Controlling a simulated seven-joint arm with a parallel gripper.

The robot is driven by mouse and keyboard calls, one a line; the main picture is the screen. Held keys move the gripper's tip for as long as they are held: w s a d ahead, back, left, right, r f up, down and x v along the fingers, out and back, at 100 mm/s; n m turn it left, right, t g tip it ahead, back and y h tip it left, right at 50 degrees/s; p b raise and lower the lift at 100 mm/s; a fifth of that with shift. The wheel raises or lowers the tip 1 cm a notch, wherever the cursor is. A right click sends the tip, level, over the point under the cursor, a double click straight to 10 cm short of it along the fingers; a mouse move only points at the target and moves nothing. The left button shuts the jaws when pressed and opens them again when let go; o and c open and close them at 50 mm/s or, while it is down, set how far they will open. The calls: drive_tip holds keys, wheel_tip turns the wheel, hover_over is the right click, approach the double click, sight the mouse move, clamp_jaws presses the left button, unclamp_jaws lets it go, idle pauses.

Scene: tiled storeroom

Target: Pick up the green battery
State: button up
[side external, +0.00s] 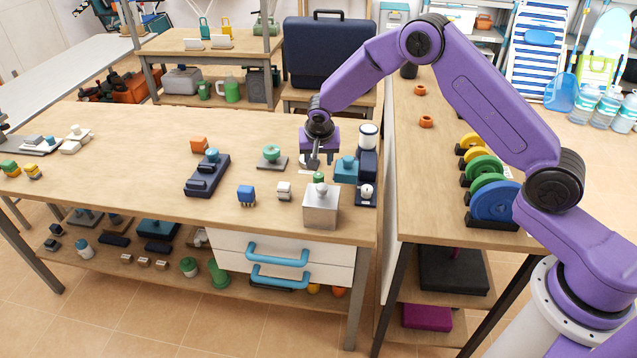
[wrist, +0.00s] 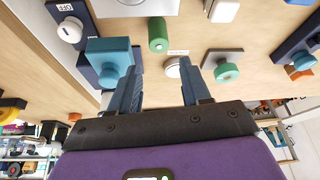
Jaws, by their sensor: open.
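The green battery looks to be the small green cylinder (wrist: 158,35) standing on the table in the wrist view. In the side view its green top (side external: 319,177) shows just behind a silver box (side external: 321,208), which hides its lower part. My gripper (side external: 314,162) is above the table, behind the cylinder as seen from the side camera. In the wrist view my gripper (wrist: 160,58) has its fingers spread apart, with the green cylinder beyond the tips and nothing held. A pale round object (wrist: 173,68) shows between the fingers, below them.
A teal block with a knob (side external: 346,169) and a dark blue device with a dial (side external: 367,180) stand to the right. The table's far left-middle is clear.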

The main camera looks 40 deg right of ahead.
sight(318, 175)
drive_tip(key=shift+x, duration=4.3)
clamp_jaws()
drive_tip(key=shift+r, duration=0.2)
